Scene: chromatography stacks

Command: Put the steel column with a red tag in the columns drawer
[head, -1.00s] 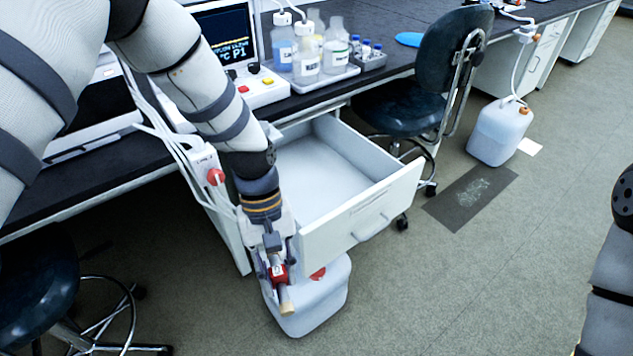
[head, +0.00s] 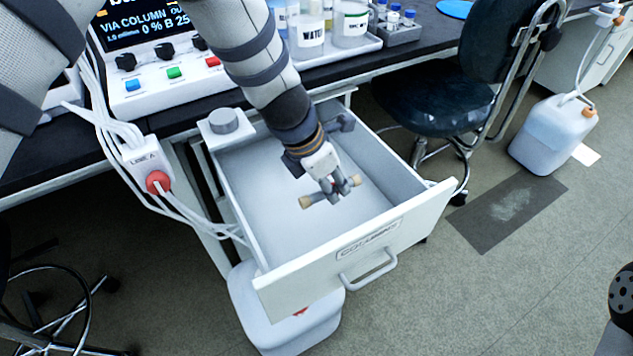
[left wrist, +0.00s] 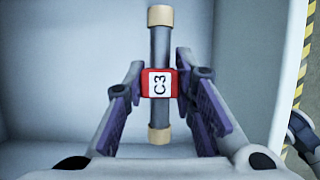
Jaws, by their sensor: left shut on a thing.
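The steel column (left wrist: 159,110) has tan end caps and a red tag (left wrist: 146,82) with a white "C3" label. My left gripper (left wrist: 159,88) is shut on it around the tag, one finger on each side. In the head view my left gripper (head: 334,188) holds the column (head: 319,198) roughly level, over the inside of the open columns drawer (head: 372,239). The red tag is hidden there by the fingers. The drawer looks empty below the column. The gap between column and drawer floor is hard to judge.
A white jug (head: 262,318) stands on the floor under the drawer front. A switch box with a red knob (head: 158,182) and white cables (head: 200,222) hang left of the drawer. A dark chair (head: 445,100) stands to its right. Bottles in a tray (head: 345,45) stand on the bench.

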